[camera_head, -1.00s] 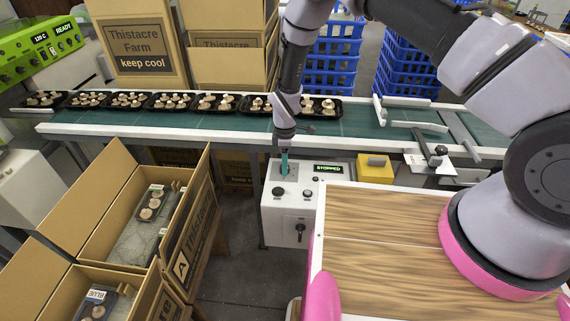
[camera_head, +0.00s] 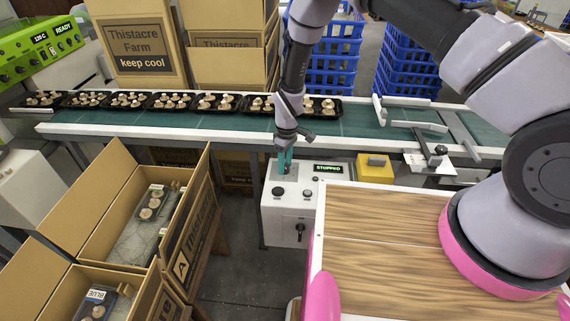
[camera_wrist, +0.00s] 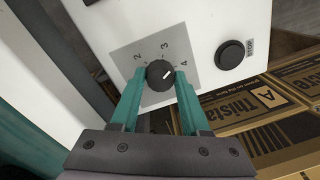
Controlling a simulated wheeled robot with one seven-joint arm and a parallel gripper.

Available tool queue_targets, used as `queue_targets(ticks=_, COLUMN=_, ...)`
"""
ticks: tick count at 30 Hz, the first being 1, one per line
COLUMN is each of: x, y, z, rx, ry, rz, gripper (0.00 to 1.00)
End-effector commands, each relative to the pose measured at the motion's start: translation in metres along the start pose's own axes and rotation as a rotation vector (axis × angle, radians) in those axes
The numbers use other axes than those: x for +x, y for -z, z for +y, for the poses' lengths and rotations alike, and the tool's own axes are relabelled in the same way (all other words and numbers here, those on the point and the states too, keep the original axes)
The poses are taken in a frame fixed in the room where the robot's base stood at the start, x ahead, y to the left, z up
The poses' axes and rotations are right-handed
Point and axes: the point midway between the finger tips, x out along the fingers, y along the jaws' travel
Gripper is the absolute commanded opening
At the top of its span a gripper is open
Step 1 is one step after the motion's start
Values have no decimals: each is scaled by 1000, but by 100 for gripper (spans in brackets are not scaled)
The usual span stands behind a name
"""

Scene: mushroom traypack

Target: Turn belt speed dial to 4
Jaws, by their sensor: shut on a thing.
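The belt speed dial (camera_wrist: 160,74) is a round black knob on a grey plate marked 2, 3 and 4 in the wrist view. Its white mark points right and slightly up, roughly toward the 4. My gripper (camera_wrist: 154,76) has its teal fingers shut on the dial, one on each side. In the head view my gripper (camera_head: 286,168) reaches down to the top of the white control box (camera_head: 282,232). The dial is hidden behind the fingers there. The box's display (camera_head: 328,169) reads STOPPED.
A black STOP button (camera_wrist: 231,54) is beside the dial plate. The green conveyor belt (camera_head: 355,122) with several mushroom trays runs behind the box. A yellow block (camera_head: 375,168) is to the right. Open cartons (camera_head: 190,235) stand at left, and a wooden tabletop (camera_head: 375,250) is in front.

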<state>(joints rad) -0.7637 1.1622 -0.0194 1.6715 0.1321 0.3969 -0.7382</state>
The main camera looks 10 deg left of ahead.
Motion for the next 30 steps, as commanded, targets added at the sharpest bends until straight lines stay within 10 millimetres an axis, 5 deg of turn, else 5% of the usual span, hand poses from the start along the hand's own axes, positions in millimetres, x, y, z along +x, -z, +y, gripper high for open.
queue_targets(ticks=15, x=0, y=-1, z=-1, rx=411, ry=0, rz=27, gripper=0)
queue_targets(ticks=30, x=0, y=0, z=-1, rx=540, ry=0, rz=37, gripper=0)
